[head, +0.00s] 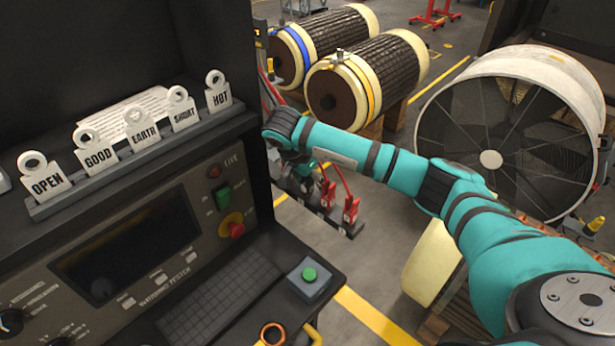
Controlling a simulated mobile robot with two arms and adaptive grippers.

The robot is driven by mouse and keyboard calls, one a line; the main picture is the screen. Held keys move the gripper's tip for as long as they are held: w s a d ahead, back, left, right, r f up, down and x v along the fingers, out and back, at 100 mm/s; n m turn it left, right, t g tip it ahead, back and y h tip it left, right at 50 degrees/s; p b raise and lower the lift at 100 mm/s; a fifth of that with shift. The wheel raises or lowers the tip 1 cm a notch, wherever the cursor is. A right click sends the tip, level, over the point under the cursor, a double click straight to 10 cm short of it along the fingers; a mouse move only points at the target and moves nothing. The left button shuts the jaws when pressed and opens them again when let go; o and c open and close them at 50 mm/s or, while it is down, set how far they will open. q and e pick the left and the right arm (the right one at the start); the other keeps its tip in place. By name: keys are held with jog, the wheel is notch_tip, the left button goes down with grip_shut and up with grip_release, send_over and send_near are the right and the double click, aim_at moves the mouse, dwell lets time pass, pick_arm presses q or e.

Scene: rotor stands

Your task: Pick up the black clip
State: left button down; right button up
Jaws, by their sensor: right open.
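My right gripper (302,178) reaches in from the right on a teal arm and points down just past the tester's right edge. It is small and dark here, partly hidden by its own wrist; its jaws are open. Under and beside it is a low dark rack (335,224) with upright clips. Two red clips (350,207) stand to the right of the gripper. Dark shapes at the gripper's fingers may include the black clip, but I cannot tell them apart from the fingers. My left gripper is out of view.
The tester console (125,285) fills the left, with a row of white tags (142,132) on its ledge. A grey box with a green button (310,275) sits on its front shelf. Rotors (375,80) and a large fan-like drum (500,130) stand behind.

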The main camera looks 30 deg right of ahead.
jog(key=shift+d+f, duration=0.1)
jog(key=shift+f, duration=0.1)
grip_shut()
dwell(0.3)
jog(key=shift+w+r+b, duration=0.15)
jog(key=shift+r+b, duration=0.15)
jog(key=shift+r, duration=0.25)
notch_tip(320, 180, up, 9)
jog(key=b, duration=0.2)
